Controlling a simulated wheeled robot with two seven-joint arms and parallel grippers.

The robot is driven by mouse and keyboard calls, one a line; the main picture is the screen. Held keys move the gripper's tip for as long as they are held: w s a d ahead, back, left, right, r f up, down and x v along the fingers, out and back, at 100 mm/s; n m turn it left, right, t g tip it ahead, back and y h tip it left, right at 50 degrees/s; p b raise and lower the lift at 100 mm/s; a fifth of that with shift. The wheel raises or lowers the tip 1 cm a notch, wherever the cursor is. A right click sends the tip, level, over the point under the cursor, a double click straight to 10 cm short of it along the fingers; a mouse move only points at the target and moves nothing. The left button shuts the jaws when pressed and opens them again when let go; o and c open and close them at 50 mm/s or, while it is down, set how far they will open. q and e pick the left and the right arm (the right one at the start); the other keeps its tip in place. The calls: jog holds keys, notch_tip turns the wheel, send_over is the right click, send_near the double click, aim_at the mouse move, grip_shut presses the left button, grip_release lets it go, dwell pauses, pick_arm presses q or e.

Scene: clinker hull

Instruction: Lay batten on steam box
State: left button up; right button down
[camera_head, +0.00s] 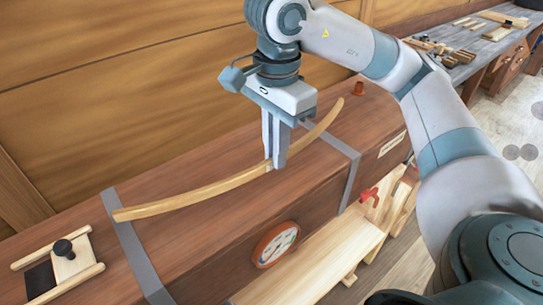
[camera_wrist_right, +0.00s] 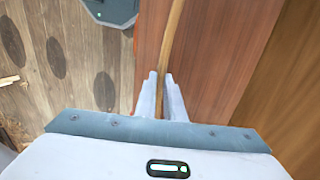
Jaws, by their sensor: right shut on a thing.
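The batten (camera_head: 205,192) is a long, thin, curved strip of pale wood. It lies along or just over the top of the steam box (camera_head: 190,237), a long reddish-brown wooden box with grey straps; I cannot tell whether it touches. My right gripper (camera_head: 273,163) is shut on the batten near its middle, pointing down. In the right wrist view the batten (camera_wrist_right: 173,40) runs up from between the fingers (camera_wrist_right: 164,85), over the brown box top (camera_wrist_right: 205,50). My left gripper is not in view.
A round gauge (camera_head: 275,244) is on the box's front. A sliding hatch with a black knob (camera_head: 63,248) is at the left end. A wooden wall (camera_head: 120,80) rises behind. A workbench (camera_head: 470,45) with tools is at the back right.

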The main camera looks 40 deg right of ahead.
aim_at(272, 178)
jog(key=shift+w+d+f, duration=0.15)
jog(key=shift+w+f, duration=0.2)
jog(key=shift+w, duration=0.2)
jog(key=shift+w+d+f, duration=0.15)
jog(key=shift+w+f, duration=0.15)
jog(key=shift+w, duration=0.25)
jog(key=shift+s+f+p, duration=0.1)
jog(key=shift+f+p, duration=1)
jog(key=shift+f, duration=0.9)
jog(key=shift+f+b, duration=0.2)
jog(key=shift+b, duration=0.1)
jog(key=c, duration=1.8)
grip_release()
jog(key=shift+c, duration=0.2)
